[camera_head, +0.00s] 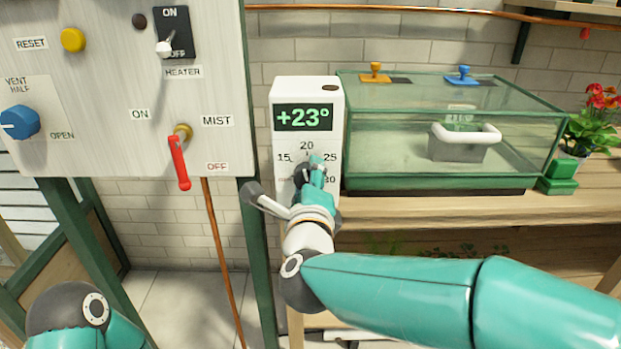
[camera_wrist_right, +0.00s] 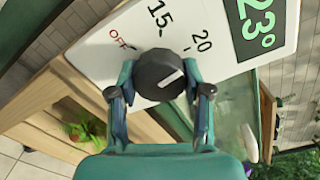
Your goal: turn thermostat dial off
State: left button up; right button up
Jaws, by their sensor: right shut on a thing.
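The white thermostat box (camera_head: 307,92) stands left of the glass tank, with a green "+23°" on its display (camera_head: 304,117). Its black dial (camera_wrist_right: 160,75) has a white pointer line toward the right in the right wrist view, near the 20 side. The red OFF mark (camera_wrist_right: 122,37) is at the dial's upper left there. My right gripper (camera_wrist_right: 160,92) is shut on the dial, one finger on each side. In the head view the gripper (camera_head: 311,172) covers most of the dial. My left gripper is out of view; only part of the left arm shows at bottom left.
A control panel (camera_head: 110,110) with a heater switch (camera_head: 170,46), red mist lever (camera_head: 180,162) and blue vent knob (camera_head: 18,122) hangs at left. The glass tank (camera_head: 450,130) stands on the wooden bench (camera_head: 440,208) at right. A red-flowered plant (camera_head: 596,125) is beyond it.

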jog(key=n+p, duration=0.1)
jog(key=n, duration=0.4)
jog(key=shift+a+n+p, duration=0.15)
jog(key=shift+n+p, duration=0.15)
jog(key=n+p, duration=0.2)
jog(key=n, duration=0.3)
jog(key=shift+s+f, duration=0.1)
jog(key=n+p, duration=0.2)
jog(key=n, duration=0.3)
jog(key=shift+a+n+p, duration=0.1)
jog(key=shift+n+p, duration=0.25)
jog(key=shift+n, duration=0.05)
jog(key=n+p, duration=0.1)
jog(key=n, duration=0.2)
jog(key=shift+f+n+p, duration=0.1)
jog(key=shift+n+p, duration=0.2)
jog(key=shift+n, duration=0.6)
jog(key=shift+f, duration=0.1)
jog(key=o, duration=1)
jog(key=shift+o, duration=0.8)
jog(key=shift+r, duration=0.25)
